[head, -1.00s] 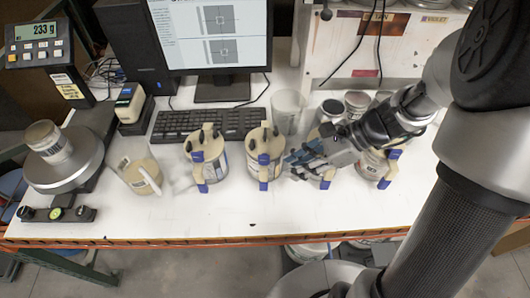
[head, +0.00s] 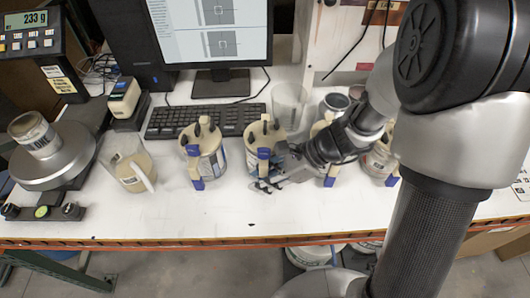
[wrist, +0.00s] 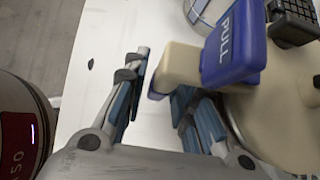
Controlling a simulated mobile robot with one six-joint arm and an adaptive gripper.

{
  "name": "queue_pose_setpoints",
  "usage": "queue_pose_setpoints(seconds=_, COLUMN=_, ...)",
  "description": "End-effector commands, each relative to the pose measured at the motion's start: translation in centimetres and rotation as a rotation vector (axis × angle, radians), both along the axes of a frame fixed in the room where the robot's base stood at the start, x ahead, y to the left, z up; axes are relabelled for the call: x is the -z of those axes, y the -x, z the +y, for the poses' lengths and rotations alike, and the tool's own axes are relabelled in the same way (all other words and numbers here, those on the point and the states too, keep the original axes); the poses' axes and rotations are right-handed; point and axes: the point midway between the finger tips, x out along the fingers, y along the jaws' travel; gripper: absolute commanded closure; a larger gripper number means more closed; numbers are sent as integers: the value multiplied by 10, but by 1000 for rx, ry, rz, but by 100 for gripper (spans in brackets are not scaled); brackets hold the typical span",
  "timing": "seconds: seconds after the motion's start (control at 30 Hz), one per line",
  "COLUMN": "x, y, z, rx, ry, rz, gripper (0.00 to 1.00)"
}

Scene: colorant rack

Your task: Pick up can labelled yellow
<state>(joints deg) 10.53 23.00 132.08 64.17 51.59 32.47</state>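Several cans with beige lids and blue pull tabs stand in a row: a left can (head: 203,152), a second can (head: 266,138), a third can (head: 323,128) and a right can (head: 381,160) partly behind my arm. I cannot read "yellow" on any of them. My gripper (head: 268,184) is low in front of the second can, by its blue tab (head: 264,154). In the wrist view, my gripper (wrist: 160,98) is open, with the blue PULL tab (wrist: 236,45) and beige handle (wrist: 180,66) at its fingers. White table shows beside the left finger; the right finger is partly hidden by the handle.
A beige-filled pitcher (head: 129,165) and a scale (head: 55,163) holding a small can stand at left. A keyboard (head: 205,119), a monitor and a clear cup (head: 289,105) are behind the row.

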Motion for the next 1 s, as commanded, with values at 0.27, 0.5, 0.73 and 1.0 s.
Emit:
queue_pose_setpoints(seconds=0.27, x=-1, y=0, z=0, rx=0, ry=0, rz=0, gripper=83)
queue_pose_setpoints(seconds=0.5, x=-1, y=0, z=0, rx=0, ry=0, rz=0, gripper=99)
queue_pose_setpoints(seconds=0.73, x=-1, y=0, z=0, rx=0, ry=0, rz=0, gripper=100)
queue_pose_setpoints(seconds=1.0, x=-1, y=0, z=-1, rx=-1, ry=0, rz=-1, gripper=100)
